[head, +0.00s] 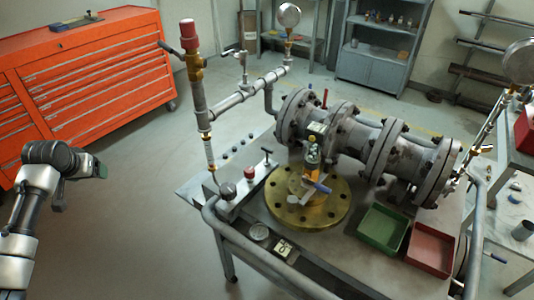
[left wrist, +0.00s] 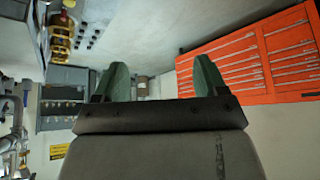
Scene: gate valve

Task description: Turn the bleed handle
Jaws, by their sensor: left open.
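Several small handles show in the head view, and I cannot tell for sure which is the bleed handle. A blue lever (head: 322,187) sits by the brass fitting above the round brass flange (head: 338,215). A red handle (head: 325,97) rises behind the grey pipe body. My left gripper (head: 82,180) is at the far left, well apart from the bench. In the left wrist view its two green fingers (left wrist: 160,80) are spread with nothing between them. My right gripper is not in view.
The grey valve body (head: 360,145) lies on the bench behind the flange. A green tray (head: 382,229) and a red tray (head: 431,249) stand at the bench's right. Clear floor (head: 140,200) lies between my left gripper and the bench.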

